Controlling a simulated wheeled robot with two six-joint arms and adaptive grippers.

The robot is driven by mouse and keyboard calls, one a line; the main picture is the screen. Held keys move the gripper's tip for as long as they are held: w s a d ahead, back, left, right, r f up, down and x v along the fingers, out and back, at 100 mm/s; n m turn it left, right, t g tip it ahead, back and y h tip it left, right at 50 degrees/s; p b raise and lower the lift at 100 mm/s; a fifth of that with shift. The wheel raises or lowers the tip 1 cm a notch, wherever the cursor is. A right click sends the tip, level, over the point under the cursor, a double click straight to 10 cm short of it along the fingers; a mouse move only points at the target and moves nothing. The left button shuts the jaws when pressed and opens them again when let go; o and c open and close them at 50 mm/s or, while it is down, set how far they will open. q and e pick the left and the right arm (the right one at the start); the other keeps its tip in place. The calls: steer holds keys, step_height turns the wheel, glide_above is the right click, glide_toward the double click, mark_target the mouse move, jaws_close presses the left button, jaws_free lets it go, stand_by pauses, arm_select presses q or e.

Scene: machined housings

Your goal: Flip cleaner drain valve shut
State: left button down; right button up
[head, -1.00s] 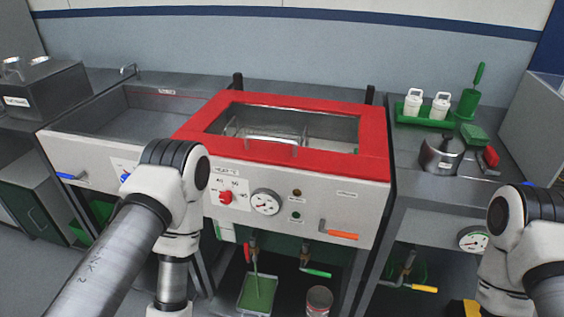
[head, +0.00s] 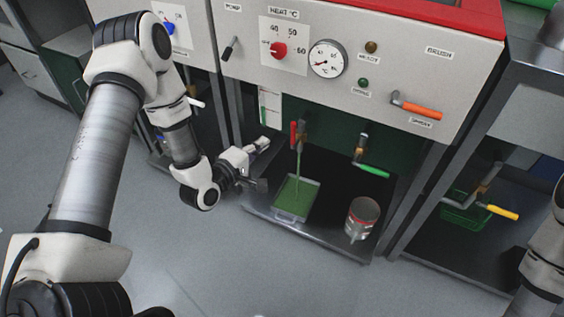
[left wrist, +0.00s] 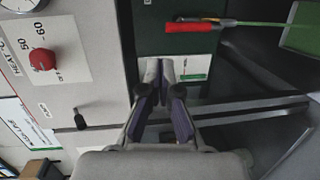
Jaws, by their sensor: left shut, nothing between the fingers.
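A drain valve with a red handle (head: 294,134) sits under the red-topped cleaner, its handle hanging about upright. A thin green stream (head: 298,170) runs from it into a shallow tray (head: 283,212) holding green liquid. My left gripper (head: 264,143) is just left of the valve, apart from the handle, shut and empty. In the left wrist view the shut fingertips (left wrist: 160,72) are below and left of the red handle (left wrist: 192,27), with a gap between. My right gripper is out of view; only part of that arm shows at the right edge.
A second valve with a green handle (head: 373,171) is to the right, above a can (head: 362,217). An orange-handled lever (head: 417,110) and a red knob (head: 278,50) are on the front panel. A yellow-handled valve (head: 502,212) is farther right. Floor is free at front left.

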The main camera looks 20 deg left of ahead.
arm_select(q)
steer(key=w+a+f+n+t+y+b, duration=0.1)
steer(key=w+a+f+t+b, duration=0.1)
steer(key=a+f+b, duration=0.45)
steer(key=w+d+b, duration=0.6)
steer(key=w, duration=0.4)
steer(key=shift+w+d+r, duration=0.15)
steer(key=shift+w+d, duration=0.05)
steer(key=shift+d, duration=0.2)
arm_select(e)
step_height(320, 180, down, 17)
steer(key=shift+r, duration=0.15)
